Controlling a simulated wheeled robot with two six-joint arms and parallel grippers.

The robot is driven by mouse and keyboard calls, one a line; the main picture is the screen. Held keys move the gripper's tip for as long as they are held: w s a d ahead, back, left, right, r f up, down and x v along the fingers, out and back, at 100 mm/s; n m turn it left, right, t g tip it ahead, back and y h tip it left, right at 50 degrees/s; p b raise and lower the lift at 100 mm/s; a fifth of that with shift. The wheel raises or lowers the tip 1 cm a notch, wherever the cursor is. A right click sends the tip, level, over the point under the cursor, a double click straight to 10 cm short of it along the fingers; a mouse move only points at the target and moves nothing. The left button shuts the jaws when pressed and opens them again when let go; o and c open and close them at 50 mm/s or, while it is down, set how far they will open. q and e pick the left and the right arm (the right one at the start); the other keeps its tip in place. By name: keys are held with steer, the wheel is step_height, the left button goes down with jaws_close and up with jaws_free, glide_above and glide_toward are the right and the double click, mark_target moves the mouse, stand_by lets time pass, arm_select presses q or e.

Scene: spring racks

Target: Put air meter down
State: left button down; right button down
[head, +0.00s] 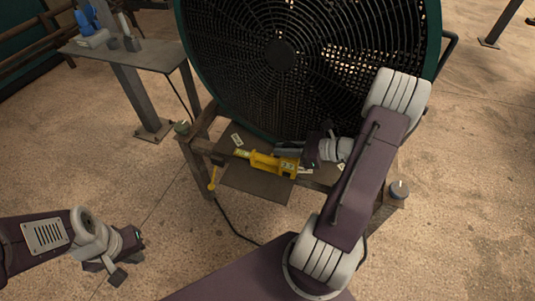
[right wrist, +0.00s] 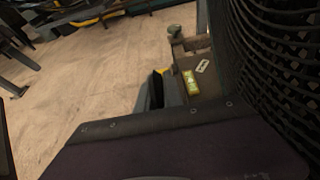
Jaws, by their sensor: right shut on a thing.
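My right gripper (head: 296,152) is low over the small work table in front of the large fan, just behind a yellow vise-like tool. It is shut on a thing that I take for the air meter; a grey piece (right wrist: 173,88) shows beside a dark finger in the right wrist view. Its shape is mostly hidden, and I cannot tell whether it touches the table. My left gripper (head: 127,258) is empty and open, over the floor at the lower left, far from the table.
The yellow vise-like tool (head: 266,161) fills the table's front. A white tag (right wrist: 202,66) and a yellow-green label (right wrist: 192,83) lie at its left end. The fan (head: 280,55) stands close behind. A side table (head: 150,56) with blue items is at upper left.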

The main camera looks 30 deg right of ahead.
steer(key=s+d+r, duration=0.2)
steer(key=d+r, duration=0.1)
steer(key=d, duration=0.2)
steer(key=shift+s+r+p, duration=0.25)
steer(key=shift+s+p, duration=0.05)
steer(key=shift+p, duration=0.15)
steer(key=shift+d, duration=0.1)
